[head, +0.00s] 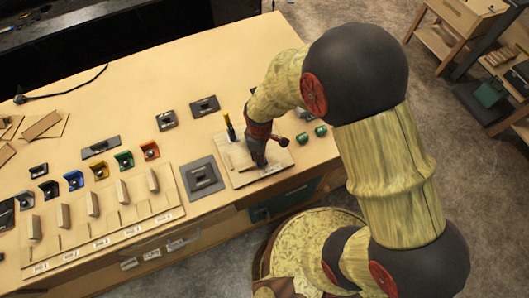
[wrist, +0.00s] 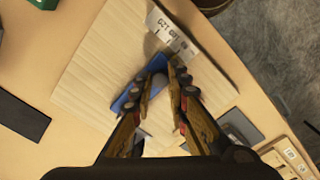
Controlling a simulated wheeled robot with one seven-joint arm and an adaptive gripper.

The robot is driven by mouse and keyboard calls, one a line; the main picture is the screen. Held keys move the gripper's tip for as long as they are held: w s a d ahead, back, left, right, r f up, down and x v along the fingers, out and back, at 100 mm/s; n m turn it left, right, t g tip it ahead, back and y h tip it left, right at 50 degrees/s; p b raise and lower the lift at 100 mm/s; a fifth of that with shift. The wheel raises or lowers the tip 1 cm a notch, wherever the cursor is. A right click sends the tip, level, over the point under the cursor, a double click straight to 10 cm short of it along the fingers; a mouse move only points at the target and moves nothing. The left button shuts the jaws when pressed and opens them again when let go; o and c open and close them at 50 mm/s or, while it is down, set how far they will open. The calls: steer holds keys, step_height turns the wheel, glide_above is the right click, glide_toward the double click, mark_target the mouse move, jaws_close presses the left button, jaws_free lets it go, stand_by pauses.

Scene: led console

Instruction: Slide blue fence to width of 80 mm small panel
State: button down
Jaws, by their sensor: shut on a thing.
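The blue fence (wrist: 124,102) shows in the wrist view as a blue strip beside and partly under my left finger, on a pale wooden board (wrist: 92,72). A rounded grey knob (wrist: 158,82) stands between my fingertips and appears to belong to the fence. My gripper (wrist: 162,76) is shut on it. A white label (wrist: 172,36) with marks and numbers lies along the board's edge; most of it is too small to read. In the head view my gripper (head: 257,158) is low over the board (head: 238,178) and hides the fence. I cannot tell which piece is the 80 mm small panel.
A rack (head: 108,222) with several upright wooden panels lies at the left, with coloured brackets (head: 123,160) behind it. A grey plate (head: 202,178) is left of the board. A yellow-handled tool (head: 229,125) and green pieces (head: 301,139) are close by.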

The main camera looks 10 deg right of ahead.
steer(key=c, duration=2.2)
jaws_free()
steer(key=shift+a, duration=0.15)
steer(key=shift+o, duration=1.4)
steer(key=shift+s+a, duration=0.1)
steer(key=shift+a, duration=0.05)
steer(key=shift+o, duration=1)
step_height(320, 180, up, 12)
